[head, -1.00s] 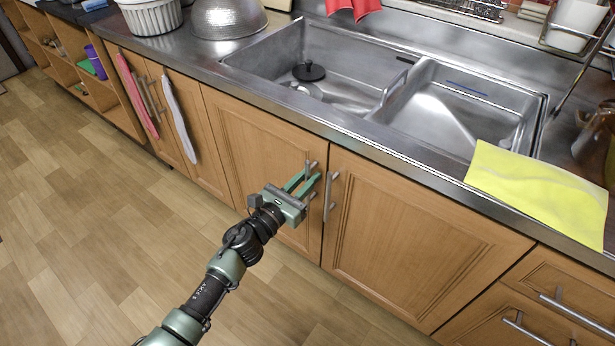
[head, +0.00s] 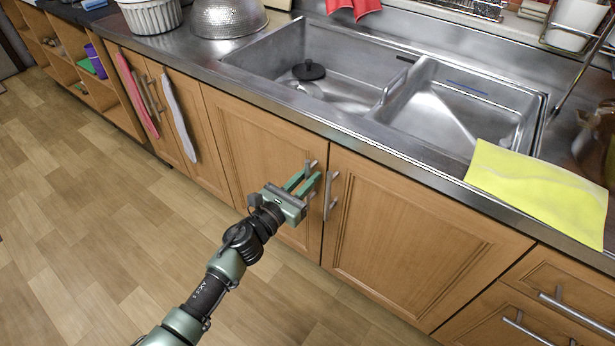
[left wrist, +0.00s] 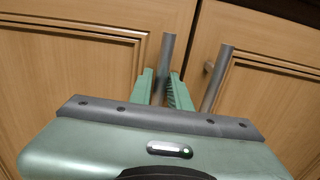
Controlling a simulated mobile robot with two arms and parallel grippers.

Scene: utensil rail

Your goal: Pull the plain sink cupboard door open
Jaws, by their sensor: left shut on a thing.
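Two plain wooden doors without towels sit under the sink. The left sink cupboard door (head: 252,150) and the right sink cupboard door (head: 410,245) both look closed. My left gripper (head: 311,178) is shut on the bar handle of the left door (head: 309,166). In the left wrist view its green fingers (left wrist: 162,84) stand on either side of that metal handle (left wrist: 167,55). The right door's handle (head: 331,195) is just to the right, free of the fingers; it also shows in the left wrist view (left wrist: 217,78). My right gripper is not in view.
The steel sink (head: 350,75) and counter are above the doors, with a yellow sheet (head: 540,195) overhanging the edge. A pink towel (head: 137,95) and a white towel (head: 179,118) hang on doors further left. Drawers (head: 560,290) are at right. The wooden floor (head: 90,230) is clear.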

